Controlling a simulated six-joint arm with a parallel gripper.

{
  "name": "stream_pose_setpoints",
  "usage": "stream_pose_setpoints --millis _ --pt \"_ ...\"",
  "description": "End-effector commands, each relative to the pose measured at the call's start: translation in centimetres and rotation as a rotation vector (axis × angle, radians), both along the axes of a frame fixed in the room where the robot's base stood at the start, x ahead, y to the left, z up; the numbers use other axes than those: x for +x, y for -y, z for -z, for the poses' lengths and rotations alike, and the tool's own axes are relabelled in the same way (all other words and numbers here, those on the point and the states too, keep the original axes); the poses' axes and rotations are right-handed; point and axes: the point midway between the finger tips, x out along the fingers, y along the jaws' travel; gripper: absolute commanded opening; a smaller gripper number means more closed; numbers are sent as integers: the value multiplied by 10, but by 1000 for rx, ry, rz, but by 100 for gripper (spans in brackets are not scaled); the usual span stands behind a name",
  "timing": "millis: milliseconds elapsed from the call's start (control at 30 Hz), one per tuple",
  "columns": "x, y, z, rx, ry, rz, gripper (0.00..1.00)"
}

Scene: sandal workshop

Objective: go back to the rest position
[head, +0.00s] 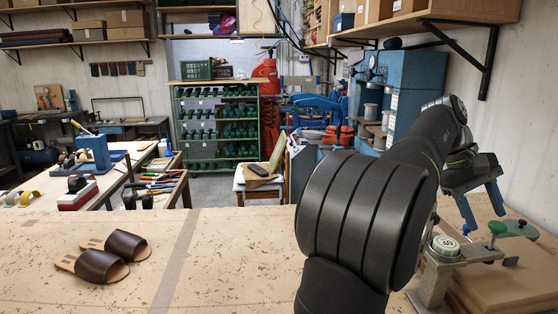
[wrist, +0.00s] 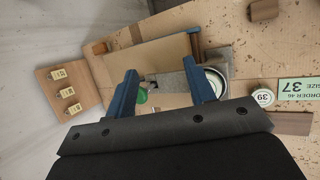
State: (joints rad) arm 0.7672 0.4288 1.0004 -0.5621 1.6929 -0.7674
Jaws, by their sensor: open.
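My gripper (head: 484,216) is at the right of the head view, with its blue fingers pointing down above the right part of the bench. In the wrist view my gripper (wrist: 160,72) has its two blue fingers spread apart. I see nothing held between them. Below the fingers is a metal fixture (head: 432,284) with green knobs (head: 497,227) and a round disc marked 40 (head: 445,243). My dark arm hides much of the bench's middle right.
Two brown sandals (head: 101,257) lie on the bench (head: 225,262) at left. The wrist view shows an order card reading size 37 (wrist: 299,91), a disc marked 39 (wrist: 263,97) and a wooden board with tags (wrist: 69,92).

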Motion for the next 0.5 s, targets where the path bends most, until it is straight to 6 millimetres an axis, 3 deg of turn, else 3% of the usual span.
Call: stream_pose_setpoints --millis 500 --pt "-5 4 3 -8 -89 -31 50"
